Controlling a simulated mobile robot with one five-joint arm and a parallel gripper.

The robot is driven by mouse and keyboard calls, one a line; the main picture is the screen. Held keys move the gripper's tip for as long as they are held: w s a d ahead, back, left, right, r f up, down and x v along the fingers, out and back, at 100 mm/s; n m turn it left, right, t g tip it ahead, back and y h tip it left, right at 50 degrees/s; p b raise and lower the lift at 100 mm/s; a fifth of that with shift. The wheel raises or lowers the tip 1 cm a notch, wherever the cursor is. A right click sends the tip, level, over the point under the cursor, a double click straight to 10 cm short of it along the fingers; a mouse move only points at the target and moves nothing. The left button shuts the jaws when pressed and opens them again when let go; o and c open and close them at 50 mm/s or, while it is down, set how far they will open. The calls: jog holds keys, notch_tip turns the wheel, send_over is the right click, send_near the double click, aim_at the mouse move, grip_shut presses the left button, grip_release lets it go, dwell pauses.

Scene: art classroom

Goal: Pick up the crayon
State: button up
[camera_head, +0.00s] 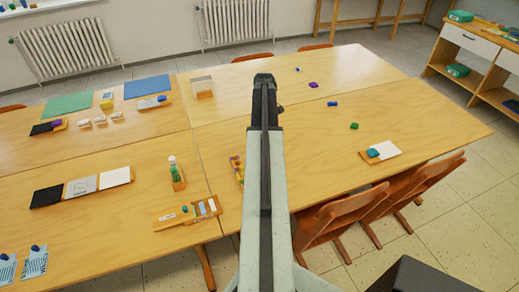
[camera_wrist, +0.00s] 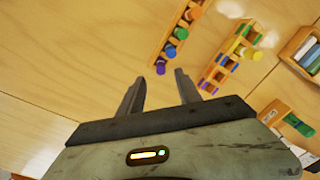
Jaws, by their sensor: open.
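In the wrist view, a narrow wooden holder (camera_wrist: 163,50) carries a row of short coloured crayon-like pieces. An orange piece (camera_wrist: 193,13), a blue piece (camera_wrist: 169,50) and a purple piece (camera_wrist: 160,68) show there. I cannot tell which one is the task's crayon. My gripper (camera_wrist: 159,76) is open, with nothing visibly held. Its fingertips lie near the holder's purple end in the picture; the height between them is unclear. In the head view, my arm hides part of the holder (camera_head: 236,170) and the gripper's fingers are not clear.
A second wooden holder (camera_wrist: 212,80) with yellow, green and blue pieces stands to the right in the wrist view. In the head view, small blue (camera_head: 332,104), purple (camera_head: 313,85) and green (camera_head: 354,126) items lie on the right table. Wooden chairs (camera_head: 335,222) stand at its near edge.

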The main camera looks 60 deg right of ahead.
notch_tip(320, 180, down, 2)
jog(key=shift+w+b, duration=0.1)
jog(key=shift+b, duration=0.4)
notch_tip(320, 180, down, 5)
jog(key=b, duration=0.5)
jog(key=shift+f, duration=0.15)
jog(key=shift+r, duration=0.2)
grip_shut()
